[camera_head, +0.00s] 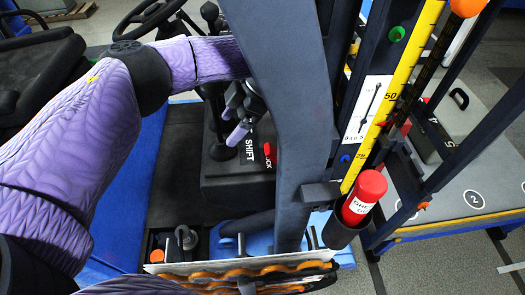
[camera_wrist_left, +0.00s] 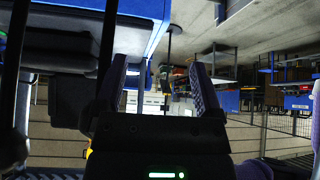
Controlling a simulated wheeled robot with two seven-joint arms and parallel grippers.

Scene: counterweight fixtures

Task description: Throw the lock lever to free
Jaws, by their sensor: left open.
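A black console (camera_head: 222,178) carries a white SHIFT label and, to its right, a small red piece (camera_head: 268,152) beside lettering that seems to read LOCK. I take this red piece to be the lock lever or its marking; a dark post partly covers it. My left gripper (camera_head: 241,113) hangs over the console, just above and left of the red piece and apart from it. In the left wrist view its two purple-padded fingers (camera_wrist_left: 158,82) stand apart with nothing between them. The lever does not show clearly in that view.
A broad dark post (camera_head: 285,100) stands right beside my left gripper. A black lever (camera_head: 217,125) rises on its left. Further right are a yellow scale (camera_head: 393,85) and a red cylinder (camera_head: 365,192) in a black holder. A steering wheel (camera_head: 150,15) is behind.

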